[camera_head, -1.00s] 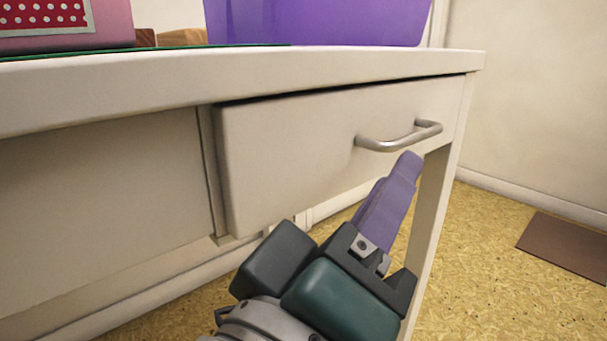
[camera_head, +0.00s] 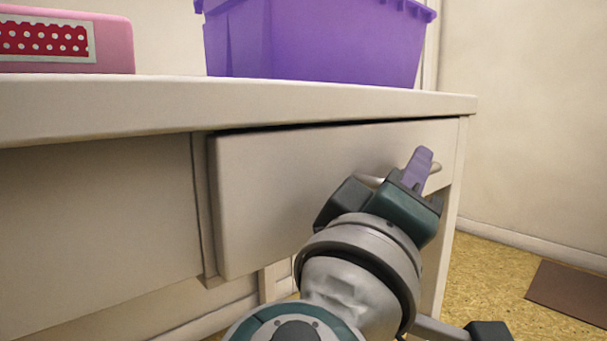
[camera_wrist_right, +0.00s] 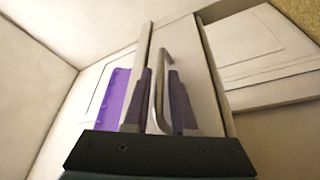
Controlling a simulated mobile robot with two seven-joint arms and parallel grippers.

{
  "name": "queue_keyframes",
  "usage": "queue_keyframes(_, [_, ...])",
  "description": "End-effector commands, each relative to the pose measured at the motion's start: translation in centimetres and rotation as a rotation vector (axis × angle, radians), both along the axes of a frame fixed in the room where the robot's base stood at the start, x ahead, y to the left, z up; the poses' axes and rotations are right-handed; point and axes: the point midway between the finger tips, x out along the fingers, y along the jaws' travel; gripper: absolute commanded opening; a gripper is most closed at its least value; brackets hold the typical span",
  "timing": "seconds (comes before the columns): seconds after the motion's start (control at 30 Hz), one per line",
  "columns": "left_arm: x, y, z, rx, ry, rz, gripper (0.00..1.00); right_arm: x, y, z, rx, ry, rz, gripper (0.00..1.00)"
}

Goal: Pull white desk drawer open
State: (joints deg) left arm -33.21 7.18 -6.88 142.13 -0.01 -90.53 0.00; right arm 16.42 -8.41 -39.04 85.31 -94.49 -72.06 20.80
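The white desk drawer (camera_head: 285,185) is in the head view, its front close against the desk, with a narrow dark gap along its top edge. Its metal bar handle (camera_head: 434,169) is at the right of the front, mostly hidden by my right gripper (camera_head: 421,165). In the right wrist view, the handle (camera_wrist_right: 157,95) runs between the two purple fingers of my right gripper (camera_wrist_right: 160,78). The fingers stand apart, one on each side of the bar, with a small gap visible. My left gripper is not in view.
A purple bin (camera_head: 315,40) and a pink box with a red dotted label (camera_head: 65,45) stand on the desk top (camera_head: 150,105). A brown mat (camera_head: 568,292) lies on the floor at right. The floor right of the desk is otherwise clear.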

Motion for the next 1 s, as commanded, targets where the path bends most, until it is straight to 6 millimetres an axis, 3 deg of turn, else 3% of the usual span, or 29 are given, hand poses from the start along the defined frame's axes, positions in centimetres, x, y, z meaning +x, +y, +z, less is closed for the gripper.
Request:
queue_keyframes(0.13, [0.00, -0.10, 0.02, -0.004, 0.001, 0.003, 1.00, -0.02, -0.01, 0.00, -0.001, 0.001, 0.000, 0.23])
queue_keyframes(0.33, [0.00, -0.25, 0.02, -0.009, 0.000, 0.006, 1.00, -0.03, 0.00, -0.02, -0.001, 0.001, 0.000, 0.00])
queue_keyframes(1.0, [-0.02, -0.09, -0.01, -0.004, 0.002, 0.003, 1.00, -0.04, 0.01, -0.03, 0.000, 0.000, 0.000, 0.00])
